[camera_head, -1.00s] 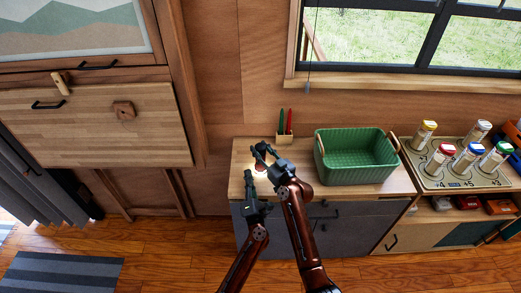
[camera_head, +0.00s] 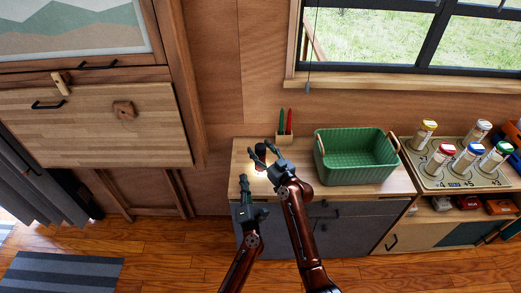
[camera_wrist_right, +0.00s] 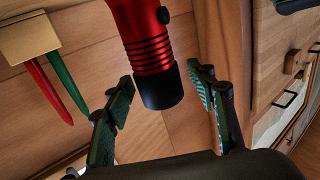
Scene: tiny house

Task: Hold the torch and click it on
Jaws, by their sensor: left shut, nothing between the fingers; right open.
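The torch (camera_wrist_right: 150,40) has a red ribbed body, a black end and a dark button on its side in the right wrist view. In the head view its dark top (camera_head: 261,149) shows at the left of the counter, partly hidden by my right gripper. A bright glow lies on the counter around its base. My right gripper (camera_head: 265,156) is open, and in the wrist view its fingers (camera_wrist_right: 162,82) stand apart on either side of the torch's black end. I see gaps between fingers and torch. My left gripper (camera_head: 244,182) is shut and empty, near the counter's front left edge.
The wooden counter (camera_head: 300,192) carries a green basket (camera_head: 355,172) right of the torch and a pen holder (camera_head: 284,139) with a green and a red pen behind it. Further right is a board (camera_head: 435,178) with several capped jars. The wall is close behind.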

